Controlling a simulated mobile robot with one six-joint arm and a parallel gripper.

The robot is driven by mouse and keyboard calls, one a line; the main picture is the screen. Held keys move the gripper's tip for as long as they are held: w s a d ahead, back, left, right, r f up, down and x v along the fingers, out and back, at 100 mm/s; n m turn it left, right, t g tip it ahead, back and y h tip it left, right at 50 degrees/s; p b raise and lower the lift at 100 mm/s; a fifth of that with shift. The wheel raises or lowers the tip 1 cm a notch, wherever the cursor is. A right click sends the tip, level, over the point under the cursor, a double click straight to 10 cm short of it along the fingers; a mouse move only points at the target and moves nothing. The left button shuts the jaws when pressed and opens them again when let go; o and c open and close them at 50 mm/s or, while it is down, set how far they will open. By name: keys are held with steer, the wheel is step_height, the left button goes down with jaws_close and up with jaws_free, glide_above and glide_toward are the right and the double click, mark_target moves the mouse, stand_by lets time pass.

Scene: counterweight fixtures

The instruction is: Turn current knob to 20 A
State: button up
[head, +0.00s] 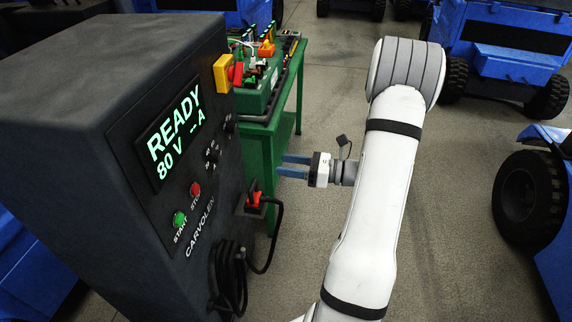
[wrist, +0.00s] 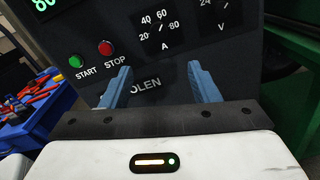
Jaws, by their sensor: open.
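The dark charger cabinet (head: 120,120) stands at the left in the head view; its lit display (head: 172,135) reads READY, 80 V, --A. The current knob (head: 211,157) is small and dark on its front panel. In the wrist view the current dial (wrist: 162,31) has marks 20, 40, 60, 80 and the letter A; I cannot tell where its pointer stands. My gripper (head: 295,166) is open with blue fingers, empty, in front of the panel and apart from it. In the wrist view its fingers (wrist: 160,78) point at the panel below the current dial.
A voltage dial (wrist: 221,10) sits right of the current dial. Green START (wrist: 76,61) and red STOP (wrist: 105,47) buttons are left of it. A red plug (head: 256,200) with a hanging black cable (head: 276,240) is low on the cabinet. A green table (head: 262,140) stands behind.

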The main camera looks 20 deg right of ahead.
steer(key=m+b, duration=0.6)
steer(key=m, duration=0.3)
glide_toward(220, 158)
steer(key=x, duration=0.8)
steer(key=shift+a, duration=0.15)
steer(key=c, duration=1)
steer(key=shift+o, duration=0.2)
